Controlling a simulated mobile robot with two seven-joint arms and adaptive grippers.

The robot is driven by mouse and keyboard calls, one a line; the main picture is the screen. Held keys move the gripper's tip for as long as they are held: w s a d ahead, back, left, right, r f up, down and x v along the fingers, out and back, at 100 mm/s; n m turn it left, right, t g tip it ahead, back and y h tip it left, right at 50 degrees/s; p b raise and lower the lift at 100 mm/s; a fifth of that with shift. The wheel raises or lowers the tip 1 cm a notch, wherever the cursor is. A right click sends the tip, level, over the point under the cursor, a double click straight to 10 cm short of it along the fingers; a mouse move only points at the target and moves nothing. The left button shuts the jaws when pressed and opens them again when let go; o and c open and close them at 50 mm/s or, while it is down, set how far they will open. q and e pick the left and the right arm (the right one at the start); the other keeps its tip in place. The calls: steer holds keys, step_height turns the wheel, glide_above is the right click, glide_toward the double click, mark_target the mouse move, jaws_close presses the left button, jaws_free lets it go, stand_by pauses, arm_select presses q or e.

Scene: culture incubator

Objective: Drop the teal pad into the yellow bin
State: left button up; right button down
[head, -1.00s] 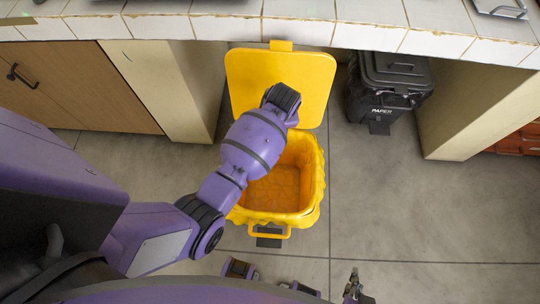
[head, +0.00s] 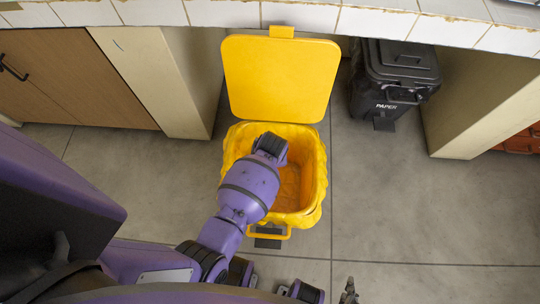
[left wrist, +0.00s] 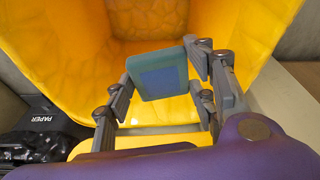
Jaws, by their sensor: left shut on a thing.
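The teal pad (left wrist: 158,73) is a small square block with a bluer middle. It sits between the fingers of my left gripper (left wrist: 162,84), which is shut on it. Behind the pad, the left wrist view shows the inside of the yellow bin (left wrist: 270,50). In the head view the yellow bin (head: 312,180) stands on the floor with its lid open. My left arm reaches over its opening and hides the left gripper and pad there. My right gripper (head: 348,291) shows only partly at the bottom edge, so its fingers cannot be judged.
The raised yellow lid (head: 279,78) stands behind the bin. A black paper bin (head: 397,72) stands to its right, under the tiled counter (head: 300,14). Wooden cabinets (head: 75,75) are at the left. The grey floor right of the yellow bin is clear.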

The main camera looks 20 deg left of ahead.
arm_select(q)
steer(key=shift+f, duration=0.4)
steer(key=o, duration=0.9)
steer(key=shift+r, duration=0.1)
steer(key=shift+o, duration=0.2)
steer(key=v, duration=1.2)
steer(key=shift+d, duration=0.1)
